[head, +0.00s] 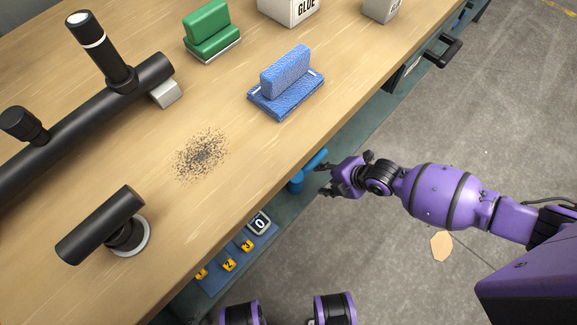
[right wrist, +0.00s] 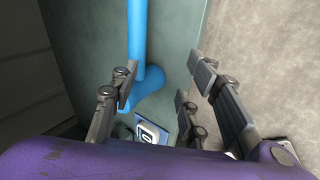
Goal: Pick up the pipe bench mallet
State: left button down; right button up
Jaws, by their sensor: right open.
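A black cylinder (head: 100,225) lies crosswise on a short neck with a pale ring at the bench's lower left. It has a mallet-head shape, but I cannot tell for sure that it is the pipe bench mallet. A blue rod-like part (head: 313,162) shows beside the bench's front edge. It also shows in the right wrist view (right wrist: 147,88). My right gripper (head: 324,180) is open beside this blue part, off the bench edge. In the right wrist view, its fingers (right wrist: 165,80) are apart with the blue part near the left finger. My left gripper is not in view.
A black pipe (head: 75,125) with upright fittings crosses the bench's left. A blue block (head: 285,80), a green block (head: 207,30) and glue boxes (head: 290,8) stand farther back. Dark grit (head: 202,155) lies mid-bench. Numbered tags (head: 229,264) sit below the edge. Floor lies right.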

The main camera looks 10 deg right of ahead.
aim_at(315, 162)
jog(key=shift+n, duration=0.7)
jog(key=w+f, duration=0.1)
jog(key=w, duration=0.1)
jog(key=w+a+f+b, duration=0.1)
jog(key=w+f, duration=0.1)
jog(key=w, duration=0.1)
jog(key=w+a+f+b, duration=0.1)
jog(key=w, duration=0.1)
jog(key=shift+w+f, duration=0.2)
jog(key=shift+w, duration=0.05)
jog(key=shift+w+f, duration=0.1)
jog(key=shift+f, duration=0.05)
jog(key=c, duration=0.9)
grip_shut()
